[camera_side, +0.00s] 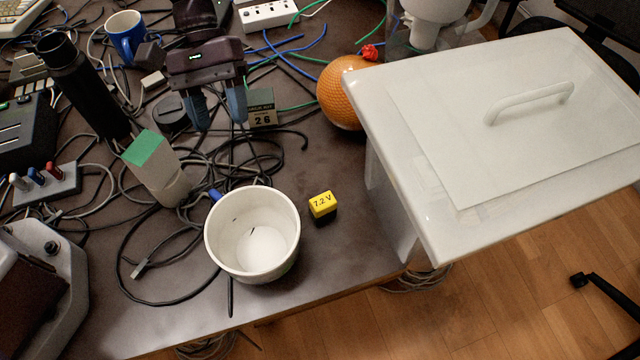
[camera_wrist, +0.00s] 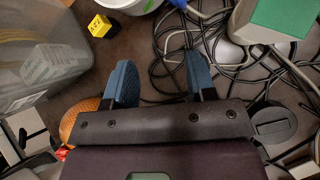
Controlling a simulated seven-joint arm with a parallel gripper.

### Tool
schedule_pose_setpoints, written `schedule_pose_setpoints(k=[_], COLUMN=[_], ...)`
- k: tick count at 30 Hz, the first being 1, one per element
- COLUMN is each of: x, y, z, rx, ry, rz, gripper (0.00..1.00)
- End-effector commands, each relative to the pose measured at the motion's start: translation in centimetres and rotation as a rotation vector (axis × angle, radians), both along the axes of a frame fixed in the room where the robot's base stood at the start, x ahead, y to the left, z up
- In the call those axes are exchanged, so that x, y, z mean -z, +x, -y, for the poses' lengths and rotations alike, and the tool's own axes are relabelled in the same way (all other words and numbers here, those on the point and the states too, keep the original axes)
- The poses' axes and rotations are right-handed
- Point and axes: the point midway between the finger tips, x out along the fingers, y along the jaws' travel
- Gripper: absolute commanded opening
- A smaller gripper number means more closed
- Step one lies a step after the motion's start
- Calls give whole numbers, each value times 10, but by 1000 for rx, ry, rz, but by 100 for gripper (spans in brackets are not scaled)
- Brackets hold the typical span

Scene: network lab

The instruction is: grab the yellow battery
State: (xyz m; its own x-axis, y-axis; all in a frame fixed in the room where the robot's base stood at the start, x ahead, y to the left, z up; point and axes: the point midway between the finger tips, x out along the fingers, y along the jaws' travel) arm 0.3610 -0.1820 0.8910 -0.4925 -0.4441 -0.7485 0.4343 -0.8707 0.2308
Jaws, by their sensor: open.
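The yellow battery (camera_side: 323,207) is a small block with a yellow top marked "7.2 V" and a black lower part. It stands on the dark table between the white pot and the white lidded box. It also shows at the upper left of the wrist view (camera_wrist: 99,26). My gripper (camera_side: 222,124) is open and empty, with two blue fingers pointing down. It is above the table, behind and to the left of the battery, apart from it. In the wrist view, the battery lies beyond the left fingertip of my gripper (camera_wrist: 158,68).
A white pot (camera_side: 211,243) stands just left of the battery. A white lidded box (camera_side: 420,160) is to its right. An orange ball (camera_side: 345,92) lies behind it. A green-topped block (camera_side: 155,170), a black bottle (camera_side: 85,90) and tangled cables lie left. The table between ball and battery is clear.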

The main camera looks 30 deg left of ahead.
Motion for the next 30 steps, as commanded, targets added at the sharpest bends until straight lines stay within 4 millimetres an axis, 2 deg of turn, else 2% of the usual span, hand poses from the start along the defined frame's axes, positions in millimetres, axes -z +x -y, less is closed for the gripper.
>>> schedule_pose_setpoints(k=[1,3,7,10,12,14,17,27,30], x=[19,39,62,60,45,37,38,60,64], y=[3,7,17,32,45,50,44,12,7], z=[13,30,55,68,74,76,79,122,130], rx=[-43,-112,-239,-321,-365,-393,-409,-410,-412], ry=[-25,-56,-111,-148,-167,-167,-144,-139,-139], rz=[-74,-171,-332,-412,-442,-479,-522,-524,-522], gripper=[51,51,51,51,51,51,51,51,51])
